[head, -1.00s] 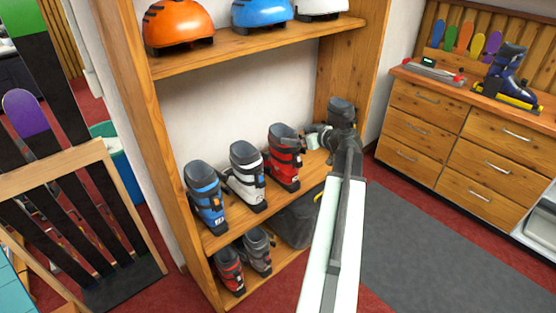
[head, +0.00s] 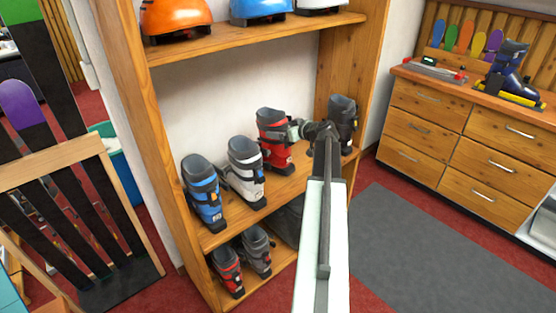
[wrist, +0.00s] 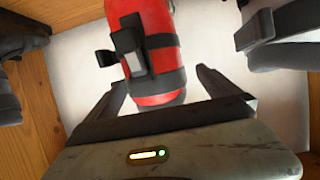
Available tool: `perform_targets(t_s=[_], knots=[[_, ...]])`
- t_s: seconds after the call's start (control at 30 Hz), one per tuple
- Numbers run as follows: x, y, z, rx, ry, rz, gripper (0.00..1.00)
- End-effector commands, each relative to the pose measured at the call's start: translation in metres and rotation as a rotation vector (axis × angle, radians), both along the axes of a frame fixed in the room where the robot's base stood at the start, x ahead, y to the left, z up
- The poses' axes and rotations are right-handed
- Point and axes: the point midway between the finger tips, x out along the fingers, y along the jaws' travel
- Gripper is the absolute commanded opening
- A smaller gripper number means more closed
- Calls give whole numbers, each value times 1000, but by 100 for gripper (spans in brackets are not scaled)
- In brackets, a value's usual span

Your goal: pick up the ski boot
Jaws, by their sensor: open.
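Several ski boots stand on the shelf; the red boot (head: 271,126) is between the white boot (head: 244,172) and the black boot (head: 342,120). My gripper (head: 295,131) is at the red boot's right side, near its upper part. In the wrist view the red boot (wrist: 150,45) lies between the two spread fingers of my gripper (wrist: 158,80), with a gap to the finger on the right. The jaws are open. The red boot's lower part is outside the wrist picture. My arm covers part of the shelf in front of the black boot.
A blue boot (head: 203,193) stands left of the white one. Smaller boots (head: 228,270) and a dark bag (head: 287,225) are on the lower shelf. The wooden side panel (head: 363,80) closes the shelf on the right, beside the black boot.

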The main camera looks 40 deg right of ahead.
Motion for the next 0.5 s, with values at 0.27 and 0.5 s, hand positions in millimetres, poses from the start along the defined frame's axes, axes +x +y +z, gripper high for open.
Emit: perform_targets(t_s=[0.27,0.5], knots=[[5,7,-3,4,6,17,42],[5,6,-2,4,4,16,8]])
